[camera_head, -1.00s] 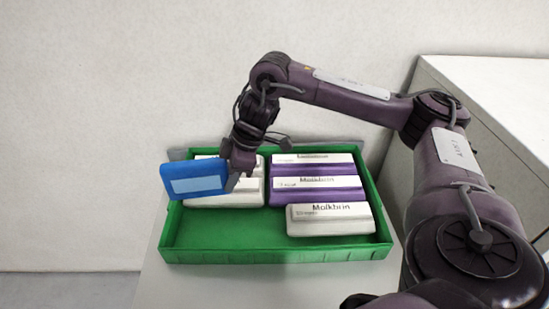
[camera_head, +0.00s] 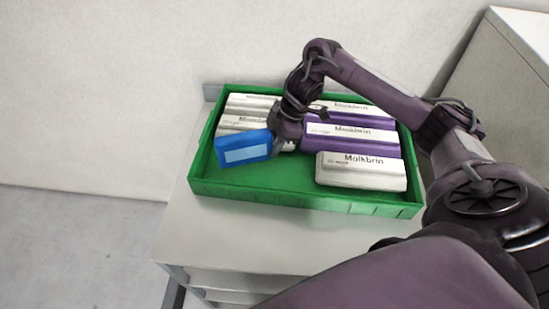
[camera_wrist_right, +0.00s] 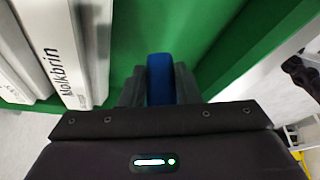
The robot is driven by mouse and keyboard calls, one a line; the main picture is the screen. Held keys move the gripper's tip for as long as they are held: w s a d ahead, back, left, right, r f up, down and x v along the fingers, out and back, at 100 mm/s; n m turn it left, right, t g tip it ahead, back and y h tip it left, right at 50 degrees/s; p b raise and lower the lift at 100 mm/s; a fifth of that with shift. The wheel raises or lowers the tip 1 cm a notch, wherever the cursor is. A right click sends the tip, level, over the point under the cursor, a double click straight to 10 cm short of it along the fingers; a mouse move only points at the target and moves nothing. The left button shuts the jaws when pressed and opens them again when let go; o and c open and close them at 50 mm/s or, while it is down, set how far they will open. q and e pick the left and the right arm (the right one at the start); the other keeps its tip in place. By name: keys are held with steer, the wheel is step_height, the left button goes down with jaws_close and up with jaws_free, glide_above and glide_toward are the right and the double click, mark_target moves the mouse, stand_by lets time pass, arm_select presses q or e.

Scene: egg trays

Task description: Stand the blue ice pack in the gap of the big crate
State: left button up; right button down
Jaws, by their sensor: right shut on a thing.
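The blue ice pack (camera_head: 236,157), with a pale label on its broad face, is upright over the front left part of the green crate (camera_head: 300,197). My right gripper (camera_head: 274,146) is shut on its right end. In the right wrist view the ice pack (camera_wrist_right: 161,78) shows edge-on between the fingers. Bare green floor (camera_head: 290,180) shows at the crate's front left, beside a white carton (camera_head: 360,175). Whether the pack touches the crate floor I cannot tell. My left gripper is out of view.
Two purple-sided cartons (camera_head: 350,140) stand behind the front white one. White cartons (camera_head: 228,125) fill the back left, close behind the ice pack. The crate stands on a pale table (camera_head: 215,230) against a wall. A grey cabinet (camera_head: 500,80) is at the right.

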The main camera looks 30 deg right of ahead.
steer(key=shift+f, duration=3)
steer(key=shift+f, duration=0.2)
steer(key=c, duration=1.1)
jaws_free()
steer(key=p+v, duration=0.1)
steer(key=v, duration=1.1)
steer(key=shift+a+r, duration=0.1)
steer(key=shift+r, duration=0.15)
